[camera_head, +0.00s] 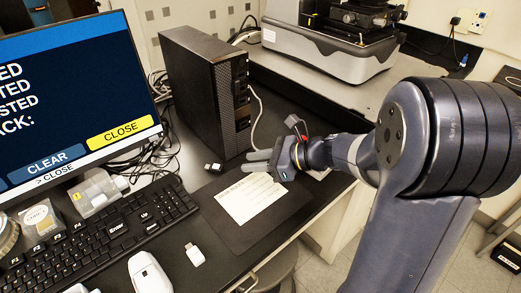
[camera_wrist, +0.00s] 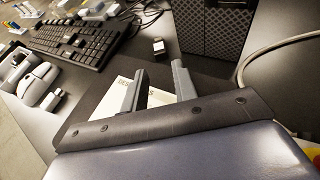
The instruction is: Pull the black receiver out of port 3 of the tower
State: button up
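The black tower (camera_head: 195,85) stands upright behind the keyboard, and its narrow front face shows several dark ports or slots. It also shows at the top of the wrist view (camera_wrist: 212,30). I cannot make out port 3 or a receiver seated in it. A small black plug-like piece with a metal end (camera_head: 213,167) lies on the desk at the tower's foot, also in the wrist view (camera_wrist: 158,46). My gripper (camera_head: 258,162) is low over the desk, in front and to the right of the tower. Its two fingers (camera_wrist: 158,80) are apart with nothing between them.
A printed card (camera_head: 250,198) lies on a dark mat under my gripper. A keyboard (camera_head: 100,230), a white mouse (camera_head: 149,275) and a white USB stick (camera_head: 195,254) lie to the left. A monitor (camera_head: 70,95) stands left, and a grey instrument (camera_head: 325,50) stands behind. A pale cable runs beside the tower.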

aim_at(216, 167)
jog(key=x, duration=1)
jog(key=shift+a+f, duration=0.1)
jog(key=shift+s, duration=0.1)
grip_shut()
dwell(0.7)
